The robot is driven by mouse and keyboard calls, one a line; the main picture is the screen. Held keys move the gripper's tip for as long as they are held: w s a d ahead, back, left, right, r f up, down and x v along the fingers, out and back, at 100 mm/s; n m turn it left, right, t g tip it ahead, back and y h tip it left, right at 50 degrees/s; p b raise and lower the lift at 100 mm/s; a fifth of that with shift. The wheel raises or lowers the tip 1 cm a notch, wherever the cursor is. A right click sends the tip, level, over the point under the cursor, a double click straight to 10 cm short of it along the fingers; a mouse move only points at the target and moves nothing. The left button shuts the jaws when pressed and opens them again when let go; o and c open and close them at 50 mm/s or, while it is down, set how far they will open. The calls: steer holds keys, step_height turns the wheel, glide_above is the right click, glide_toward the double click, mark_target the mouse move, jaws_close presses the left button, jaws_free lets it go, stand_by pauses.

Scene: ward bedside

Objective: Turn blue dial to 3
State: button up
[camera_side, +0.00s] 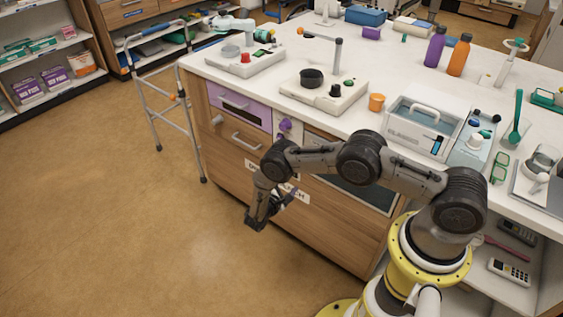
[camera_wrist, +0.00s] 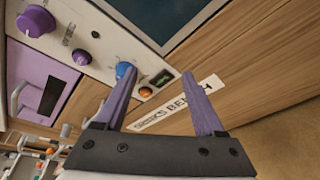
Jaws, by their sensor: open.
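The blue dial (camera_wrist: 122,69) shows in the wrist view on a pale control panel, just beyond the tip of my left finger, which partly covers it. Its pointer and any numbers are too small or hidden to read. My gripper (camera_wrist: 158,72) is open with nothing between its fingers. In the side view my gripper (camera_side: 262,208) hangs in front of the bench front, below the counter. I cannot make out the blue dial in the side view, where my arm covers part of the panel.
A walking frame (camera_side: 150,95) stands left of the bench. The floor in front is clear.

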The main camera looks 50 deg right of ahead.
steer(key=w+a+r+n+t, duration=0.1)
steer(key=w+a+r+t, duration=0.1)
steer(key=w+a+r, duration=0.3)
steer(key=f+x, duration=0.2)
steer(key=x, duration=1.1)
steer(key=shift+a+y, duration=0.2)
steer(key=shift+y, duration=0.1)
jaws_close()
